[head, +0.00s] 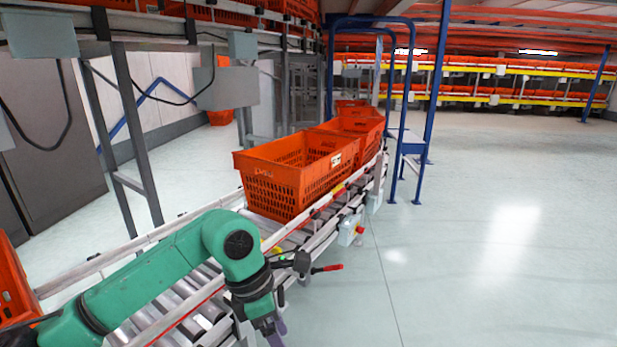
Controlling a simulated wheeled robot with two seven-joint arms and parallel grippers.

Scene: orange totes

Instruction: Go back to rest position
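My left arm, green with dark joints, comes in from the lower left and reaches over the roller conveyor (185,315). My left gripper (274,328) hangs down at the conveyor's near right side, close to the bottom edge. Only a small purplish part of its end shows, so its fingers cannot be made out. No object is seen in it. My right arm and gripper are not in view.
An orange tote (290,180) stands on the conveyor ahead, with more orange totes (355,130) behind it. Part of another tote (12,285) shows at the left edge. Blue posts (430,85) stand beyond. The pale floor (480,240) on the right is clear.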

